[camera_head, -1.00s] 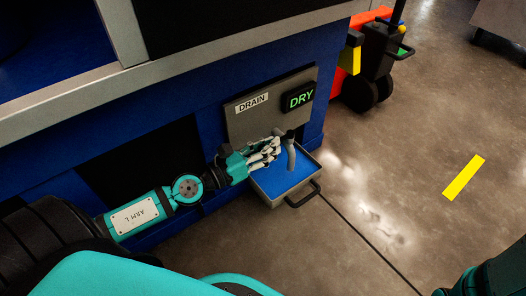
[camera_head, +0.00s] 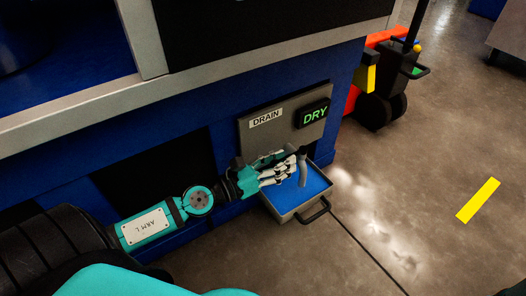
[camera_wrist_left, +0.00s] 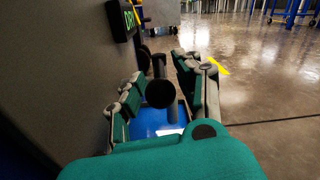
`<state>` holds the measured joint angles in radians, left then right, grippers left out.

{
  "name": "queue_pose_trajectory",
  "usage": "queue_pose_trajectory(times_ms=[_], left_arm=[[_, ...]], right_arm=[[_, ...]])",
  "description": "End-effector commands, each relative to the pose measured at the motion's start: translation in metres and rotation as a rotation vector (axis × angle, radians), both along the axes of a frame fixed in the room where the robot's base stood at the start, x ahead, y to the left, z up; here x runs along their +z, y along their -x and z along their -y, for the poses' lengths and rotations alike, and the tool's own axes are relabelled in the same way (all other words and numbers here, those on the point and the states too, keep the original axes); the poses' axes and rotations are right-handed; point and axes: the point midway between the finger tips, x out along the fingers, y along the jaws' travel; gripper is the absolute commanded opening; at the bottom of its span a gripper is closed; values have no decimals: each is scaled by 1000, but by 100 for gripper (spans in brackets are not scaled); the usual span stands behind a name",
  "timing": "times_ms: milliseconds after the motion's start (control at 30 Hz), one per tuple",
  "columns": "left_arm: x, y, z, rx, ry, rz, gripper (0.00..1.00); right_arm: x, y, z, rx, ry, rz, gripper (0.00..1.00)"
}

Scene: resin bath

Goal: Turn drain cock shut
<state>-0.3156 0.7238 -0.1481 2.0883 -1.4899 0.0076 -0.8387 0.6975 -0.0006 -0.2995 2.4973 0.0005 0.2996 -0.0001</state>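The grey drain panel (camera_head: 250,136) carries a DRAIN label and a green DRY display (camera_head: 315,117). A grey spout (camera_head: 302,172) bends down from it over the tray. My left gripper (camera_head: 290,167) is at the panel beside the spout, and its fingers hide most of the cock in the head view. In the left wrist view a dark round knob end, apparently the drain cock (camera_wrist_left: 160,93), lies between the separated fingers of my left gripper (camera_wrist_left: 162,90). I cannot tell whether the fingers touch it. My right gripper is not in view.
A grey tray (camera_head: 291,216) with a blue inside and a black handle (camera_head: 314,211) sits under the spout. A blue cabinet wall is behind. A red and black cart (camera_head: 376,100) stands at the right. The floor at right is open, with a yellow strip (camera_head: 478,200).

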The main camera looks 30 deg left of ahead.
Motion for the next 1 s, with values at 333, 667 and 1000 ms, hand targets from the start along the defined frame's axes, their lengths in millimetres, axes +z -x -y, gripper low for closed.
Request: queue_pose_trajectory(times_ms=[333,667,1000], left_arm=[[0,21,-10,5,9,0,34],[-2,83,-39,3,0,-6,34],[-1,108,-51,-2,-2,-2,34]], right_arm=[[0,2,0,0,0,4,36],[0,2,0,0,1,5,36],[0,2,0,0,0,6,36]])
